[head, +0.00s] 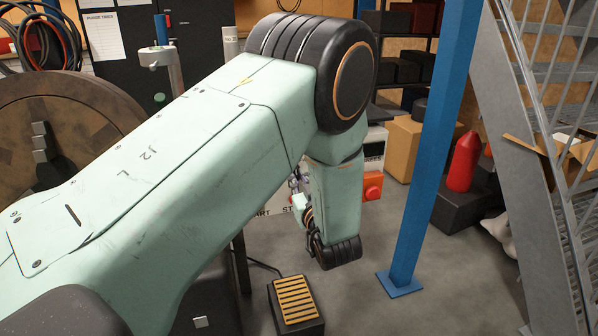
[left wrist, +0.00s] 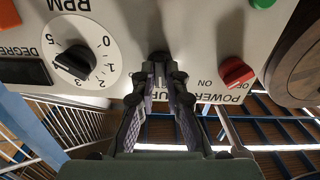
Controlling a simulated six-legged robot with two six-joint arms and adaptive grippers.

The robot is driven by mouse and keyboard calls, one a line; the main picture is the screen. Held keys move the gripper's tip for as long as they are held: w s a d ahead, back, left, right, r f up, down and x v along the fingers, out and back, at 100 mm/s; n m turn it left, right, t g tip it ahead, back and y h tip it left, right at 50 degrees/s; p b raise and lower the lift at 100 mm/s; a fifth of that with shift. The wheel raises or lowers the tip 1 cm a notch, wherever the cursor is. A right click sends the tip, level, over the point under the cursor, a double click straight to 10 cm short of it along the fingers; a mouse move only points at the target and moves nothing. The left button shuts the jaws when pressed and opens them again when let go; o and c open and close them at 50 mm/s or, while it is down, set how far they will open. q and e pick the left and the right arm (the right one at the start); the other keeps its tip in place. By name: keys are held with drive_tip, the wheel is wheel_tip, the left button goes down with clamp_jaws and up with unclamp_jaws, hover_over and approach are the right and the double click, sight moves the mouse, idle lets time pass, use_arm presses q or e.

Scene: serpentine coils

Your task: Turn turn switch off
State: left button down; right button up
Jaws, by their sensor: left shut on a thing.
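In the left wrist view my left gripper (left wrist: 160,74) points at a pale control panel, seen upside down. Its two fingertips are closed on a small dark switch (left wrist: 159,56) on the panel. The fingers hide most of the switch and part of its label, so its setting cannot be read. In the head view my left arm covers most of the panel and the gripper. Only a strip of the panel with lettering shows beside the wrist. My right gripper is not in view.
Beside the held switch are a red POWER knob (left wrist: 235,72) marked ON and OFF, and a black RPM dial (left wrist: 75,57). In the head view a blue post (head: 425,150) stands right of my arm. A slatted pedal (head: 296,299) lies on the floor below.

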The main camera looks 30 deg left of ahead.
use_arm(q)
drive_tip(key=shift+r+m+p, duration=0.15)
drive_tip(key=shift+m+p, duration=0.15)
drive_tip(key=shift+m, duration=0.1)
idle(0.3)
drive_tip(key=c, duration=1.4)
unclamp_jaws()
wheel_tip(320, 180, up, 10)
drive_tip(key=shift+f, duration=0.1)
